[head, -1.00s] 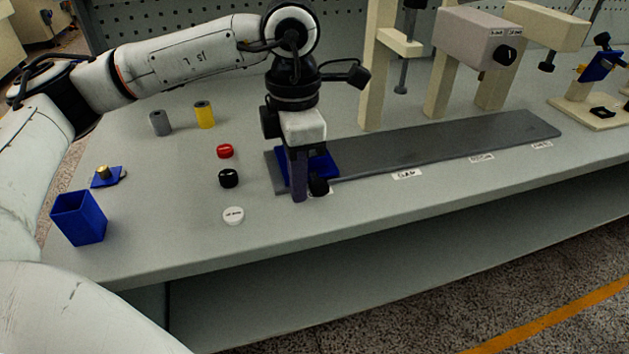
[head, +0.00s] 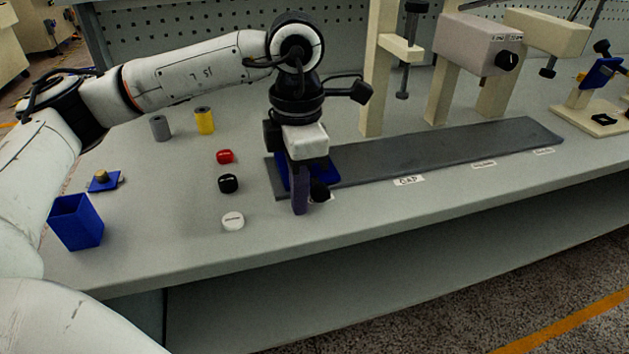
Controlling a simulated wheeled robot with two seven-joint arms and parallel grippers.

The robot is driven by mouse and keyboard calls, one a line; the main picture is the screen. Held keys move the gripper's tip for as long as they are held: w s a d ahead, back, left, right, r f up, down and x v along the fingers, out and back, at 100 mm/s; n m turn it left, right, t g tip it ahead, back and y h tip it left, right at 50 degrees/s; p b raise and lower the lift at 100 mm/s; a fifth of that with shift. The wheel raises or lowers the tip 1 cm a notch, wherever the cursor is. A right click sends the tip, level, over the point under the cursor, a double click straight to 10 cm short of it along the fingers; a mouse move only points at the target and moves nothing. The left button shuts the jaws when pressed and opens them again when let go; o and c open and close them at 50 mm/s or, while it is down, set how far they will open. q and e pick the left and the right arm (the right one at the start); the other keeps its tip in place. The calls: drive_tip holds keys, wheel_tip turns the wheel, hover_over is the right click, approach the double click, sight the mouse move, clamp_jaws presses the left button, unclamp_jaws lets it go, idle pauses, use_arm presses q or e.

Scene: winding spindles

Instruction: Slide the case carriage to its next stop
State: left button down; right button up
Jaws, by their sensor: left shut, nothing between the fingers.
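The case carriage (head: 326,172) is a blue block at the left end of the long dark grey track (head: 430,152). It is partly hidden behind my left gripper. My left gripper (head: 301,205) points down at the carriage, at its left and front side. Its purple fingers are shut with nothing between them. Whether they touch the carriage I cannot tell. White labels lie along the track's front edge, one of them (head: 408,181) just right of the carriage. My right gripper is not in view.
Beige press stands (head: 374,85) and a grey box with a black knob (head: 478,45) stand behind the track. Red (head: 225,156), black (head: 228,183) and white (head: 232,221) caps lie left of the gripper. A blue bin (head: 76,223) stands at far left. The track right of the carriage is clear.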

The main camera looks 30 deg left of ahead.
use_arm(q)
drive_tip(key=shift+w+d+r, duration=0.15)
drive_tip(key=shift+d+r, duration=0.1)
drive_tip(key=shift+r, duration=0.05)
drive_tip(key=r+p, duration=0.1)
drive_tip(key=r, duration=0.1)
drive_tip(key=r+p, duration=0.1)
drive_tip(key=r, duration=0.1)
drive_tip(key=a+r+p, duration=0.1)
drive_tip(key=r+p, duration=0.1)
drive_tip(key=shift+s, duration=0.4)
